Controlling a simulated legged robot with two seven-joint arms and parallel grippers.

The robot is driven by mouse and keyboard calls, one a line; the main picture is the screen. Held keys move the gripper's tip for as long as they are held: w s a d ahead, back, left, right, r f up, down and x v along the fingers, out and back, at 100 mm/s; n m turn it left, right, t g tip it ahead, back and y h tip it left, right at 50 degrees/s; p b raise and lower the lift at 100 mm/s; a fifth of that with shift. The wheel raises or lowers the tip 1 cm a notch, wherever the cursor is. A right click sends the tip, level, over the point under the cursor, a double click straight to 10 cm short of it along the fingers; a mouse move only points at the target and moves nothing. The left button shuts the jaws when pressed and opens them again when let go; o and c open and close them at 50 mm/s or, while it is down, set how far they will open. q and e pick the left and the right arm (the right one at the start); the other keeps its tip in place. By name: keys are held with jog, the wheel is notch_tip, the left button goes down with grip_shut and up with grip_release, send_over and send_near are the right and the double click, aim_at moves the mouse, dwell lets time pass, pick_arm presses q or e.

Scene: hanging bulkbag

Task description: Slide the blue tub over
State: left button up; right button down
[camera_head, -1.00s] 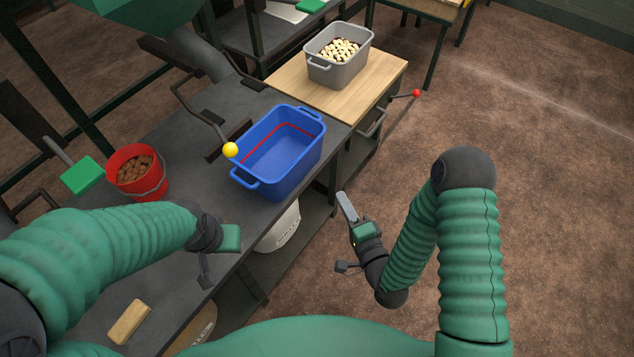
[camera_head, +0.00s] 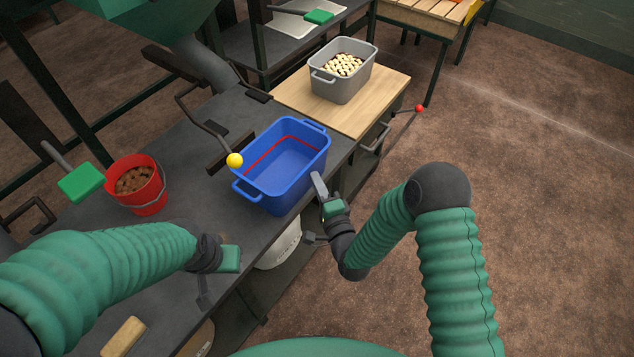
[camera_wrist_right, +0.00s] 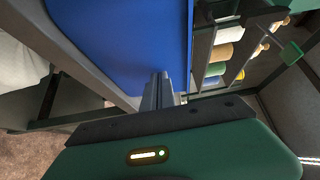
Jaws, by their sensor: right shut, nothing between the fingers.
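The blue tub (camera_head: 282,165) stands upright and empty on the dark bench top, with a red line around its inside. My right gripper (camera_head: 318,182) is shut and empty, with its fingertips close to the tub's near right side. In the right wrist view the shut fingers (camera_wrist_right: 157,90) point at the blue tub wall (camera_wrist_right: 120,40); I cannot tell whether they touch it. My left gripper (camera_head: 230,258) hangs over the bench in front of the tub; its fingers are not clear enough to read.
A yellow-knobbed lever (camera_head: 235,160) stands at the tub's left edge. A red bucket (camera_head: 138,186) of brown lumps sits further left. A grey tub (camera_head: 342,72) of pale pieces stands on a wooden board (camera_head: 375,110) behind. A wooden block (camera_head: 122,338) lies at the near left.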

dwell(0.3)
jog(key=b, duration=0.3)
send_over(283, 184)
jog(key=shift+s+d+f, duration=0.1)
jog(key=shift+s+d, duration=0.1)
jog(key=shift+d, duration=0.05)
jog(key=shift+w+a, duration=0.15)
jog(key=shift+a, duration=0.1)
